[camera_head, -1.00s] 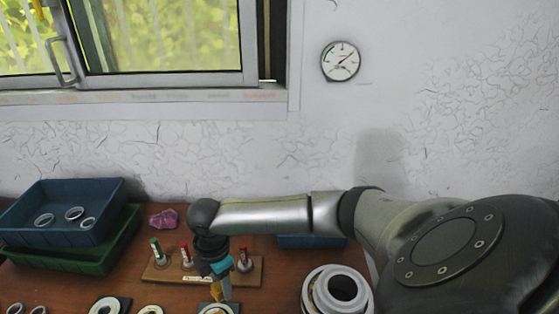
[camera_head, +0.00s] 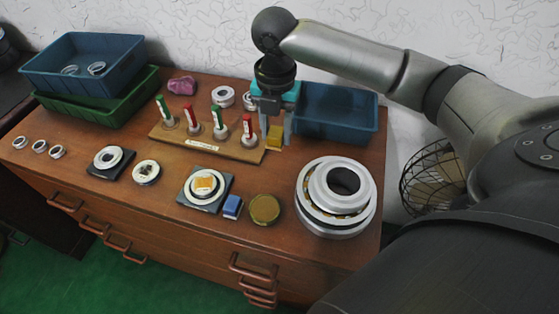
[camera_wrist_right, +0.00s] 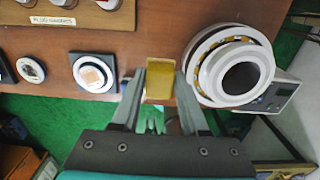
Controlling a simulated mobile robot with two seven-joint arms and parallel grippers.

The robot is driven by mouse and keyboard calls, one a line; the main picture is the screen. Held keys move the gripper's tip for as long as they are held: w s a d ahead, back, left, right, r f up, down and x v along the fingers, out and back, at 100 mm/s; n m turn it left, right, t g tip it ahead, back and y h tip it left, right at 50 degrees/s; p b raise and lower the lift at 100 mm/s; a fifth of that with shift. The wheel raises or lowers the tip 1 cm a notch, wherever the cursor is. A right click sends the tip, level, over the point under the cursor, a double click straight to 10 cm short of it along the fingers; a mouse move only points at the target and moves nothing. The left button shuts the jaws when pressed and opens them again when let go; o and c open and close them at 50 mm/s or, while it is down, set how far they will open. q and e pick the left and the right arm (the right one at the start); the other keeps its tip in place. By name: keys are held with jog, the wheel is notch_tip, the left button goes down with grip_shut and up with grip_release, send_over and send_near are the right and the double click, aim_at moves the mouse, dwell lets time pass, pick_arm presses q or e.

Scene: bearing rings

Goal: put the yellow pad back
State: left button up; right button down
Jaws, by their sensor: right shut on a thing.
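My right gripper (camera_head: 275,132) is shut on the yellow pad (camera_head: 275,141) and holds it near the right end of the plug gauge stand. The pad also shows in the right wrist view (camera_wrist_right: 160,80), between the two fingers. A bearing ring (camera_head: 200,190) lies on a dark square plate, with an orange-tan patch in its middle. A blue block (camera_head: 232,207) and a round brass-coloured piece (camera_head: 265,209) lie to its right. My left gripper is not in view.
A wooden stand (camera_head: 205,145) carries several red and green plug gauges. A large bearing (camera_head: 340,190) stands at the table's right. A blue bin (camera_head: 335,112) is behind the gripper; stacked blue (camera_head: 85,65) and green (camera_head: 95,110) bins stand at left. Small rings lie along the left front.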

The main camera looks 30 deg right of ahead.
aim_at(277, 179)
notch_tip(277, 179, down, 14)
jog(key=b, duration=0.3)
jog(key=shift+f, duration=0.1)
jog(key=shift+c, duration=2.1)
grip_release()
notch_tip(277, 179, up, 12)
jog(key=p, duration=0.3)
